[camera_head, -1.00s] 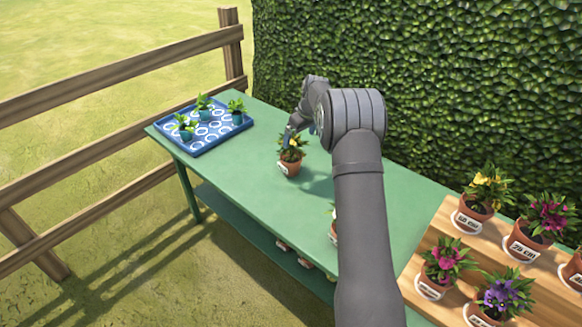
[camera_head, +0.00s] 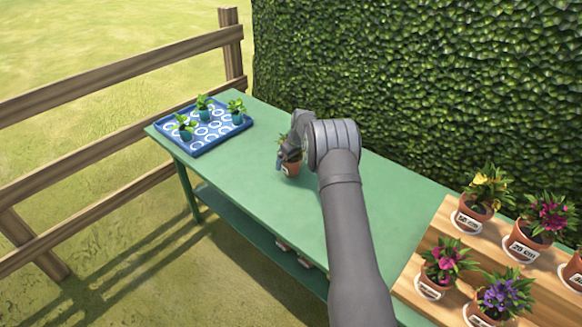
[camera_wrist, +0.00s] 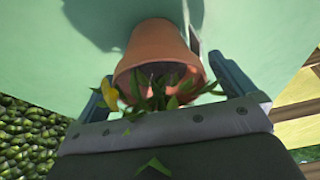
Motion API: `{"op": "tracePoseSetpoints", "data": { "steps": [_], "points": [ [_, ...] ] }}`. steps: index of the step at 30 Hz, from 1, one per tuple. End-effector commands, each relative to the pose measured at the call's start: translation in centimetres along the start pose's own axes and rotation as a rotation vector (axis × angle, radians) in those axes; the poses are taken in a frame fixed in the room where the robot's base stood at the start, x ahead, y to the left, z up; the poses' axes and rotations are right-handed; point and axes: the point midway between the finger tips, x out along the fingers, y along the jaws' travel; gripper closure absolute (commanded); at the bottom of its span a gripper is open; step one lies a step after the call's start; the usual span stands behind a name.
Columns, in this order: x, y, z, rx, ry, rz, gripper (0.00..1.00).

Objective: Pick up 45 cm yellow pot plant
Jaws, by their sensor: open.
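A terracotta pot with a yellow-flowered plant (camera_head: 291,169) stands on the green table; its white label cannot be read. In the wrist view the pot (camera_wrist: 155,45) is large, with leaves and a yellow bloom toward my gripper. My gripper (camera_wrist: 165,82) is open, with one finger on each side of the plant; I cannot tell if either touches the pot. In the head view my gripper (camera_head: 283,160) is low at the pot, and my wrist hides most of the plant. Another yellow-flowered pot (camera_head: 472,210) stands on the wooden board at the right.
A blue tray (camera_head: 195,149) with several small plants in teal pots is at the table's far left. The wooden board (camera_head: 447,225) holds several labelled flower pots. The green table (camera_head: 235,185) is clear left of the pot. A hedge (camera_head: 420,80) rises behind it.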

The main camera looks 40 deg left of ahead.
Motion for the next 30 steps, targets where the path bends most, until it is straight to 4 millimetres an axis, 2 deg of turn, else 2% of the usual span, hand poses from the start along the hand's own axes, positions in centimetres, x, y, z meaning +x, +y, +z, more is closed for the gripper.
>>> {"op": "tracePoseSetpoints", "data": {
  "steps": [6,8,15,24,30],
  "points": [
    [0.1,0.0,-0.1,0.0,0.001,0.001,0.0],
    [0.1,0.0,-0.1,0.0,0.001,0.001,0.1],
    [0.1,0.0,-0.1,0.0,0.001,0.001,0.57],
    [-0.2,0.1,-0.2,0.0,0.003,0.002,0.59],
    [-1.8,0.1,-0.7,-0.001,0.004,0.002,0.59]
  ]
}}
